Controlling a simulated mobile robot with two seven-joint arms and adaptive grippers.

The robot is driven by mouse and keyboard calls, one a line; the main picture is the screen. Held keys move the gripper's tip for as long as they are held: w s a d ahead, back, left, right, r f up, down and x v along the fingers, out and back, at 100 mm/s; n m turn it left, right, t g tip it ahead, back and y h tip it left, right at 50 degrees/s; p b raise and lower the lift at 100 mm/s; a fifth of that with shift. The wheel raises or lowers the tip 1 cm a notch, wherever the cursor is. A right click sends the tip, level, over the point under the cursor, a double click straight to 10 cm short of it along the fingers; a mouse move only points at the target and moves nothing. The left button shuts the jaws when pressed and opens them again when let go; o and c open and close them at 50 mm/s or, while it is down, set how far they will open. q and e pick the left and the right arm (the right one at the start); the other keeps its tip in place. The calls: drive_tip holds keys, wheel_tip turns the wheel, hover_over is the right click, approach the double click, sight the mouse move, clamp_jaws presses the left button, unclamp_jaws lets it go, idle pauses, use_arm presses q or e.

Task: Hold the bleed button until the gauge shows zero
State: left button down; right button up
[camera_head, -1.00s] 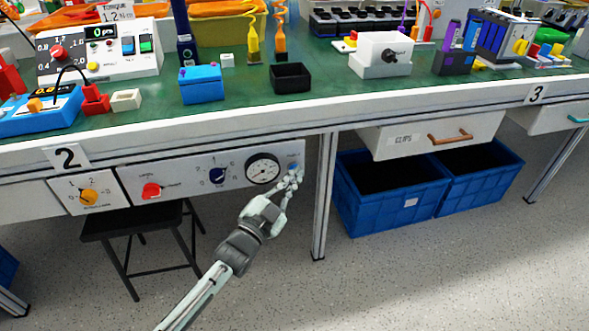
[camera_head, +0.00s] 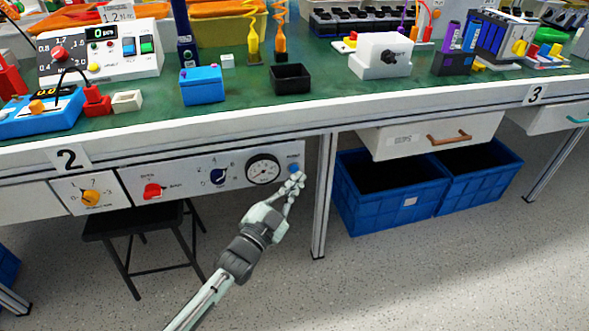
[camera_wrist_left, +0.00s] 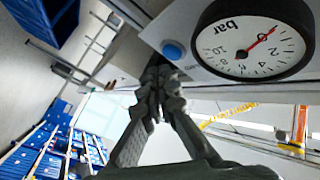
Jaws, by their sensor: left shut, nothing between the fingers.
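The bleed button looks like a round blue button (camera_head: 294,168) at the right end of the grey panel under the bench; it also shows in the left wrist view (camera_wrist_left: 172,50). The gauge (camera_head: 263,169) is a round white dial with a black rim, just left of the button. In the left wrist view the gauge (camera_wrist_left: 253,42) reads "bar", and its red needle points to the upper right; I cannot tell the exact reading. My left gripper (camera_head: 298,178) is shut and empty, its tips just below the button and seemingly apart from it. My right gripper is out of view.
The panel also carries a dark blue knob (camera_head: 218,176) and a red knob (camera_head: 153,190). A table leg (camera_head: 323,200) stands right of my gripper, with blue crates (camera_head: 390,205) beyond it. A dark stool (camera_head: 135,225) is below the panel at left.

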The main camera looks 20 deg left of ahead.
use_arm(q)
drive_tip(key=s+d+p, duration=0.1)
drive_tip(key=s, duration=0.1)
drive_tip(key=s+d+p, duration=0.1)
drive_tip(key=s, duration=0.1)
drive_tip(key=shift+d, duration=0.4)
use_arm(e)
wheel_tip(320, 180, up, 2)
use_arm(q)
drive_tip(key=s+a+f+n+g+y, duration=0.4)
drive_tip(key=s+f+g, duration=0.35)
drive_tip(key=f, duration=0.55)
drive_tip(key=s+a+f+n+g, duration=0.2)
drive_tip(key=s+a+g, duration=0.1)
drive_tip(key=s, duration=0.5)
drive_tip(key=s+a+f+n+g+y, duration=0.1)
drive_tip(key=s+a+f+n+g, duration=0.1)
drive_tip(key=s+g, duration=0.3)
drive_tip(key=s+a+f, duration=0.1)
drive_tip(key=s, duration=0.2)
drive_tip(key=shift+a+g+p, duration=0.3)
drive_tip(key=shift+a+g, duration=0.05)
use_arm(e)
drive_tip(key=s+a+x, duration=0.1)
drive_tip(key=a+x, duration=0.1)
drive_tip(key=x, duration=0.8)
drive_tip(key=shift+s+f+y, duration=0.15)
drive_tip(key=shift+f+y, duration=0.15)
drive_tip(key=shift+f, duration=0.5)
